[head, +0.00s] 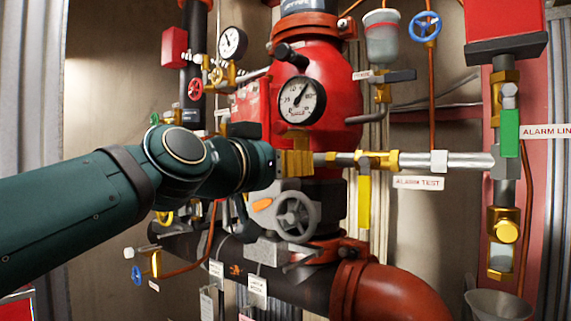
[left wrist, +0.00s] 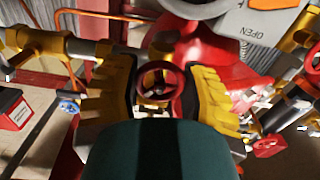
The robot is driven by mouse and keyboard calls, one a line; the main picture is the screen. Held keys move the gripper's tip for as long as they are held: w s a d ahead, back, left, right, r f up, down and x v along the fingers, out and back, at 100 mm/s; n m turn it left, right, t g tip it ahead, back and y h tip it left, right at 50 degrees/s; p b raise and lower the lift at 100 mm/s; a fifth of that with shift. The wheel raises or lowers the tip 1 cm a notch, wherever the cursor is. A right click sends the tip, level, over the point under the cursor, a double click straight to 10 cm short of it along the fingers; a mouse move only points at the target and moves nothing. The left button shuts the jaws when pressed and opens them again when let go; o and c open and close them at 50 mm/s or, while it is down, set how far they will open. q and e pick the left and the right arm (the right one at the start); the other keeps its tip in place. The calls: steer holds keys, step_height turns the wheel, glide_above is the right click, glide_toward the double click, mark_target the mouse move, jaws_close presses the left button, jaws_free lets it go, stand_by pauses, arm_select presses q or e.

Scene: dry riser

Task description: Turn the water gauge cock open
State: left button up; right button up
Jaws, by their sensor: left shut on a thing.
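In the left wrist view, a red round handwheel (left wrist: 160,72) on a brass fitting sits between the two yellow, black-padded fingers of my left gripper (left wrist: 158,88). The fingers are shut on it from both sides. No label on this wheel is readable, but it appears to be the water gauge cock. In the head view, the yellow fingers of my left gripper (head: 297,161) are at the red riser body, below the large round pressure gauge (head: 301,100). My wrist and fingers hide the held wheel there. My right gripper is in neither view.
A grey handwheel (head: 295,215) is just below my gripper. A yellow lever (head: 363,202) hangs right of it, under the brass alarm test pipe (head: 378,160). A smaller gauge (head: 232,42) and another red handwheel (head: 195,89) are at upper left. Pipes crowd the space.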

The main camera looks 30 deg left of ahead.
arm_select(q)
steer(key=n+p, duration=0.1)
steer(key=n, duration=0.5)
steer(key=n+p, duration=0.1)
steer(key=n, duration=0.3)
steer(key=shift+n, duration=0.3)
stand_by(0.4)
steer(key=o, duration=1.2)
steer(key=shift+d, duration=0.1)
